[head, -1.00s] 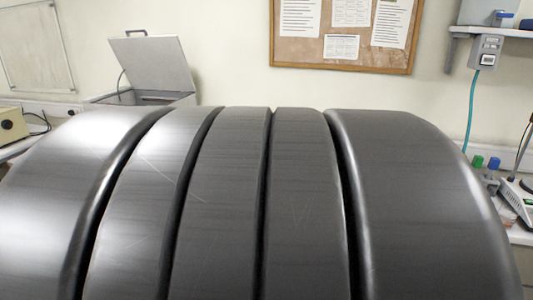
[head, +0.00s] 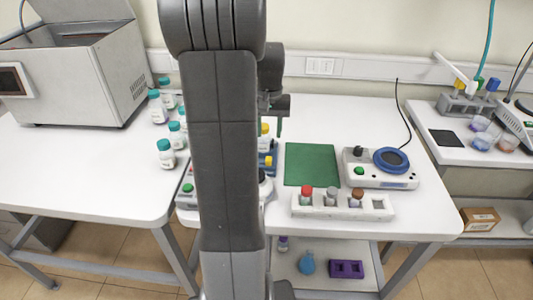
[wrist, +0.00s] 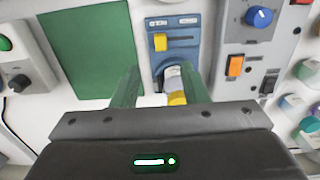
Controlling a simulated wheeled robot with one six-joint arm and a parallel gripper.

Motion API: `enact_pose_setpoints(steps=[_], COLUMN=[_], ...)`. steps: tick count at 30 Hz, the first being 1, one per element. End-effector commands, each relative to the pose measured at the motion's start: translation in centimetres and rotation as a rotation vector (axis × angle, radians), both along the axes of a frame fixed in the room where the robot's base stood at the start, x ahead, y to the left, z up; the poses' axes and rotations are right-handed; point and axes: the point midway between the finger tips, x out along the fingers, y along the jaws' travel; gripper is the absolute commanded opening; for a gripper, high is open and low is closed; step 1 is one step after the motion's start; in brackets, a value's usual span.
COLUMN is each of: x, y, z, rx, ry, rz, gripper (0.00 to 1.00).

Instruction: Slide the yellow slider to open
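The yellow slider (wrist: 160,42) sits on a blue panel (wrist: 182,49) and is seen from above in the wrist view. In the head view the blue panel (head: 272,150) is mostly hidden behind my arm. My gripper (wrist: 161,80) is open, with its two green fingers spread wide. The slider shows beyond the fingertips, and neither finger appears to touch it. A white bottle with a yellow cap (wrist: 177,98) shows between the fingers, nearer the right one. In the head view the gripper is largely hidden by my arm.
A green mat (head: 311,164) lies right of the blue panel. A rack (head: 343,206) of capped bottles stands in front, and a device with a blue round plate (head: 391,160) is at right. In the wrist view a grey panel with an orange switch (wrist: 236,65) is close right of the blue panel.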

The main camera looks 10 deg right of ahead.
Motion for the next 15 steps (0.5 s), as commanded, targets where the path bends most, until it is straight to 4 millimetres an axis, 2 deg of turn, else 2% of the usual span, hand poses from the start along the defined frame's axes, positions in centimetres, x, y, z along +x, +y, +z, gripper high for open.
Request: enact_pose_setpoints(steps=[3, 9, 15], x=[-0.1, -0.1, 0.0], y=[0.0, 0.0, 0.0], z=[-2.8, -6.8, -9.5], rx=[0.001, 0.0, 0.001], ry=[0.006, 0.005, 0.002], rz=[0.0, 0.001, 0.001], gripper=[0.4, 0.4, 0.4])
